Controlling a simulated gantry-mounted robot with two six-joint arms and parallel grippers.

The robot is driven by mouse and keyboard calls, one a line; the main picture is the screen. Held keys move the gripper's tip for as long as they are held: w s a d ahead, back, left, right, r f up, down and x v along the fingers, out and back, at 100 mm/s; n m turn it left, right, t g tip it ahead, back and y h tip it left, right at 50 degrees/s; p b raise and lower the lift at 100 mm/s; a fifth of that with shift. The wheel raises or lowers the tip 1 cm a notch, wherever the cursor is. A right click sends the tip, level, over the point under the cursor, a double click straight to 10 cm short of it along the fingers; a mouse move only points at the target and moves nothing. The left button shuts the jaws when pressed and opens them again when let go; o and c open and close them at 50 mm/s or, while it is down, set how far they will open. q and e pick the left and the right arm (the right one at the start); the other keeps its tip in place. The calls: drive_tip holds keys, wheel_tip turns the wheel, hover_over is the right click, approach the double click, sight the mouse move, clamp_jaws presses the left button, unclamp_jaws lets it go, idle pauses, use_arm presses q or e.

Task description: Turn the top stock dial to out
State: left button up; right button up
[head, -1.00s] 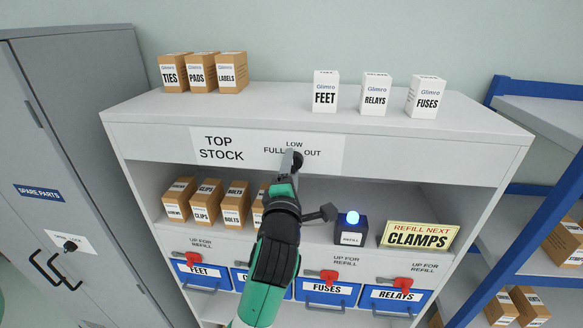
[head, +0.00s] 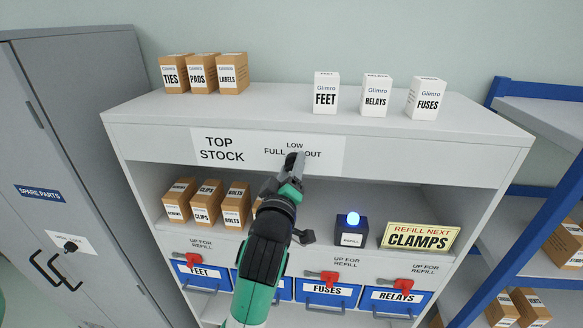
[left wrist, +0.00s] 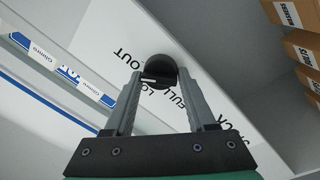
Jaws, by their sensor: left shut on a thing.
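The top stock dial is a round black knob (left wrist: 160,70) on the white label strip of the shelf's upper front panel. The words FULL, LOW and OUT are printed around it. My left gripper (left wrist: 159,78) is shut on the dial, with one finger on each side of it. In the head view my left gripper (head: 294,166) reaches up to the panel and hides most of the dial, so I cannot tell which word it points to. My right gripper is not in view.
A lit blue button box (head: 351,229) and a yellow CLAMPS sign (head: 419,236) stand on the shelf right of my arm. Brown boxes (head: 207,203) stand to its left. Blue bins with red levers (head: 328,277) are below. White boxes (head: 326,92) stand on top.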

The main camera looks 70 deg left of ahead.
use_arm(q)
drive_tip(key=shift+f+m, duration=0.1)
drive_tip(key=shift+m, duration=1.6)
drive_tip(key=o, duration=1)
drive_tip(key=shift+o, duration=0.2)
drive_tip(key=shift+d, duration=0.1)
